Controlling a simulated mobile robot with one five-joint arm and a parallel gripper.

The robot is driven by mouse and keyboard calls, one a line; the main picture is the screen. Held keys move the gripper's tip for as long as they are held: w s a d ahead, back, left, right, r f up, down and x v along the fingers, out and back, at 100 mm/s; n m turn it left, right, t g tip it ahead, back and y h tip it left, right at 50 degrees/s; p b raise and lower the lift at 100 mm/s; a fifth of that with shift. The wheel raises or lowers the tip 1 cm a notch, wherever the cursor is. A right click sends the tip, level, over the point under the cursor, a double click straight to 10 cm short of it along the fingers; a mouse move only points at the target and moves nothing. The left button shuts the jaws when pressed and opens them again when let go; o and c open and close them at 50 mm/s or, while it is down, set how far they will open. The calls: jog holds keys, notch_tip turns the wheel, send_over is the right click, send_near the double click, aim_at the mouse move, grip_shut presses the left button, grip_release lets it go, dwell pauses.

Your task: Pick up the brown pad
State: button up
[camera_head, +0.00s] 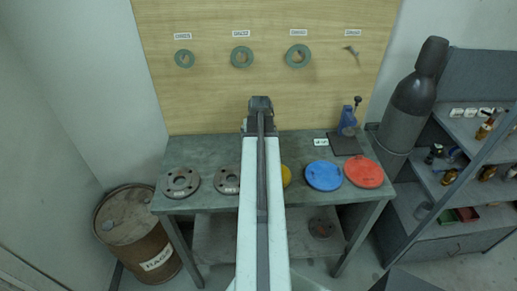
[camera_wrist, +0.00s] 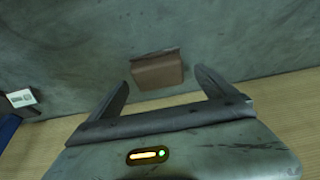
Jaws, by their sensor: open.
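The brown pad (camera_wrist: 157,72) is a small block lying on the grey bench top, in the upper middle of the wrist view. My gripper (camera_wrist: 162,80) is open, one finger to each side of the pad's near part in the picture. Nothing is held. I cannot tell how far the fingertips are above the bench. In the head view my gripper (camera_head: 260,104) is over the back of the bench, and the pad does not show there, probably hidden by my arm.
The bench (camera_head: 215,150) carries flanges (camera_head: 181,183) at left, a blue disc (camera_head: 323,176), a red disc (camera_head: 363,172), a partly hidden yellow item (camera_head: 286,176) and a blue tool stand (camera_head: 348,122). A wooden board (camera_head: 210,95) rises behind. A rusty drum (camera_head: 135,225) stands left, shelves (camera_head: 465,170) right.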

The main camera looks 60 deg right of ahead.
jog(key=shift+w+d+f, duration=0.1)
jog(key=shift+d+f, duration=0.05)
jog(key=shift+f, duration=0.45)
jog(key=shift+r, duration=0.2)
jog(key=c, duration=1.5)
notch_tip(320, 180, up, 10)
jog(key=p, duration=1)
